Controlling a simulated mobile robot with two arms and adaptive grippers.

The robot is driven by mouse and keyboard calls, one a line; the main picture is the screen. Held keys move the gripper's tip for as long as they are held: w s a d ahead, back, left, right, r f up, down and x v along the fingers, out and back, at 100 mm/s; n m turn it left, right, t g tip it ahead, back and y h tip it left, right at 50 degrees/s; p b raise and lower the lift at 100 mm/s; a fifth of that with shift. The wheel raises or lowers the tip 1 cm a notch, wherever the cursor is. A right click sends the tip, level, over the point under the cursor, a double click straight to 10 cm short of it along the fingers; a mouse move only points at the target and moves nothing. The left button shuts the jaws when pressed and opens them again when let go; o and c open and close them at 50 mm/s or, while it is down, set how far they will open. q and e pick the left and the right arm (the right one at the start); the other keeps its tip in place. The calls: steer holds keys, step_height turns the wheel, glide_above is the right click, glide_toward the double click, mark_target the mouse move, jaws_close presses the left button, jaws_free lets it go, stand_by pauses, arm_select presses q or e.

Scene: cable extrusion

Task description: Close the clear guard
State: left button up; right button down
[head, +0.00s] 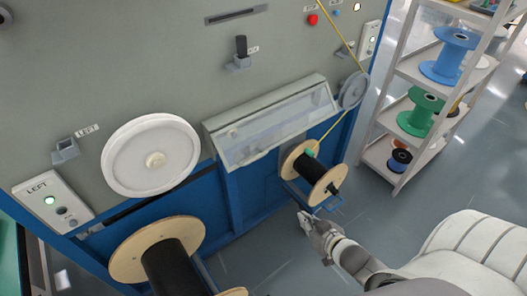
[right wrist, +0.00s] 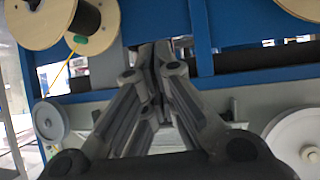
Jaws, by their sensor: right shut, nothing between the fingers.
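The clear guard (head: 276,125) is a long grey-framed transparent cover on the front of the machine, between the large white wheel and a small grey wheel. Its panel slants outward from the machine face. I cannot tell whether it is fully shut. My right gripper (head: 303,216) is low in front of the machine, below the guard and near the smaller spool, apart from the guard. In the right wrist view its fingers (right wrist: 155,55) are together and empty, and they hide part of the machine behind them. My left gripper is not in view.
A small wooden-flanged spool (head: 316,174) with black cable hangs just above my right gripper. A larger spool (head: 158,248) is at lower left. A white wheel (head: 150,155) is left of the guard. Shelves (head: 394,136) with reels stand at right. The floor around the right gripper is clear.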

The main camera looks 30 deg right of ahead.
steer(key=w+a+r+n+t+y+p, duration=0.1)
steer(key=w+a+r+t, duration=0.15)
steer(key=r, duration=0.95)
steer(key=w+a+r+t+y+p, duration=0.1)
steer(key=a+r+t+y, duration=0.15)
steer(key=r, duration=0.95)
steer(key=w+a+f+g+p, duration=0.1)
steer(key=w+f, duration=0.4)
steer(key=w, duration=0.6)
steer(key=shift+w+a+h+p, duration=0.35)
steer(key=shift+w+a, duration=0.05)
steer(key=shift+a, duration=0.1)
steer(key=shift+f, duration=0.1)
